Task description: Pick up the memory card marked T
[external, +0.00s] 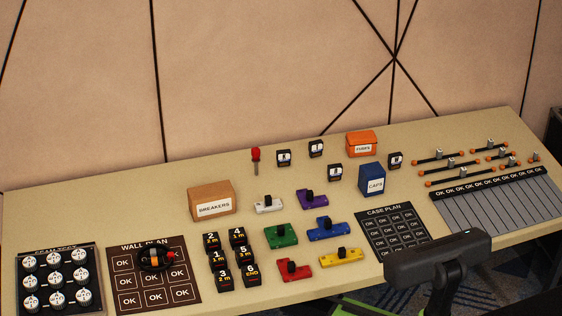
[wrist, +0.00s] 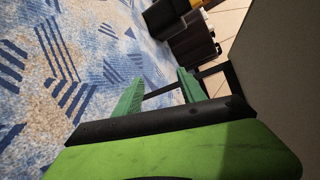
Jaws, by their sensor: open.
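Several small dark cards with pale labels stand at the back of the table in the external view: one card (external: 284,158) at the left, one card (external: 316,148) behind it, one card (external: 335,172) in front, and one card (external: 395,160) at the right. Their markings are too small to read, so I cannot tell which bears the T. My gripper (wrist: 160,76) shows its two green fingers apart with nothing between them, over the carpet. It is far from the cards. In the external view my dark arm is at the lower right, by the table's front edge.
A blue CAPS box (external: 372,180) and an orange FUSES box (external: 361,144) stand close to the cards. A red-topped upright piece (external: 256,158) is left of them. Coloured blocks, such as the purple one (external: 311,199), lie in front. The table's left back (external: 110,207) is clear.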

